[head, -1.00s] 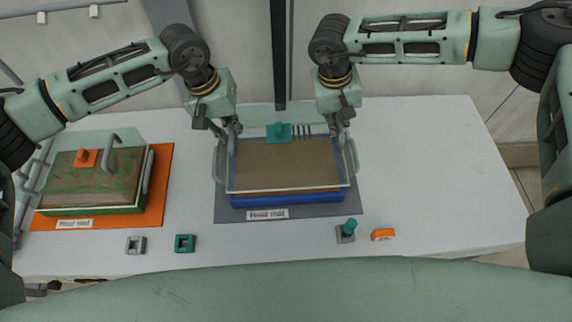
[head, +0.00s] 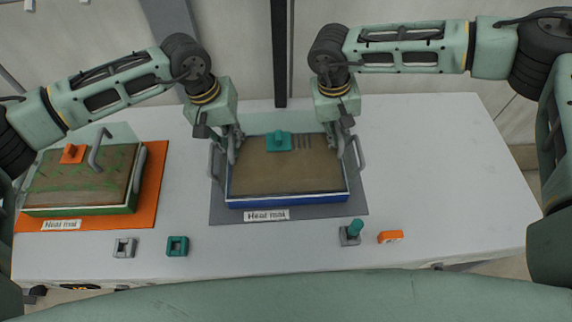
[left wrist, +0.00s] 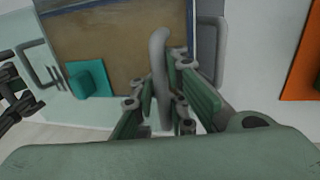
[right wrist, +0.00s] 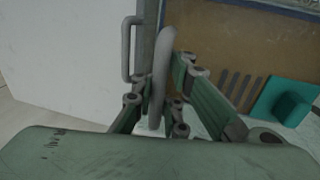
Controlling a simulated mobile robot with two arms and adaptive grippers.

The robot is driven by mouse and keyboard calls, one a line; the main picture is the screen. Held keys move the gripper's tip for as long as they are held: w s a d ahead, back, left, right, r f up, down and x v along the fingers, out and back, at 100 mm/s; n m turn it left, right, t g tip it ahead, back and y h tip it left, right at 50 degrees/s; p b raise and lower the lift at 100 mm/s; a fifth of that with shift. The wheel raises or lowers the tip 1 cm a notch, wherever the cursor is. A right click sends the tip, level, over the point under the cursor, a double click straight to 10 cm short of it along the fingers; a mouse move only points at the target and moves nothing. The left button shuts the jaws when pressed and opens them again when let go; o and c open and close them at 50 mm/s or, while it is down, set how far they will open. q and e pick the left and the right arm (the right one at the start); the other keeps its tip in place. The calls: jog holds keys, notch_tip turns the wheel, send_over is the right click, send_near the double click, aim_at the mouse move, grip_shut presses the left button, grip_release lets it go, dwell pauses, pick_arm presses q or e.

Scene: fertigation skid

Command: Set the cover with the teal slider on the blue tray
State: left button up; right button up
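The clear cover with the teal slider (head: 278,141) lies over the blue tray (head: 290,199) in the head view, its outline lined up with the tray's rim. Whether it is fully seated all round I cannot tell. My left gripper (head: 232,146) is shut on the cover's left handle, a grey bar (left wrist: 160,75) between its fingers in the left wrist view. My right gripper (head: 343,143) is shut on the right handle, also a grey bar (right wrist: 161,75) in the right wrist view. The tray holds a brown mat and stands on a grey heat mat (head: 225,216).
At left, an orange mat (head: 153,178) bears a green tray (head: 80,211) under a clear cover with an orange slider (head: 73,153). Small grey (head: 124,248), teal (head: 178,246), grey-and-teal (head: 351,233) and orange (head: 390,237) parts lie along the front. The table's right side is clear.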

pick_arm(q)
jog(key=o, duration=0.4)
pick_arm(e)
jog(key=o, duration=0.5)
jog(key=shift+d+r, duration=0.1)
jog(key=shift+r, duration=0.05)
pick_arm(q)
jog(key=shift+o, duration=0.2)
jog(key=shift+a, duration=0.1)
jog(key=shift+r, duration=0.1)
pick_arm(e)
jog(key=shift+s, duration=0.1)
pick_arm(q)
notch_tip(320, 180, up, 8)
jog(key=a, duration=0.1)
jog(key=shift+a, duration=0.25)
pick_arm(e)
jog(key=r, duration=0.4)
jog(key=a+r, duration=0.1)
jog(key=r, duration=0.3)
jog(key=a+r, duration=0.1)
jog(key=r, duration=0.2)
jog(key=shift+a+r, duration=0.2)
jog(key=shift+r, duration=0.2)
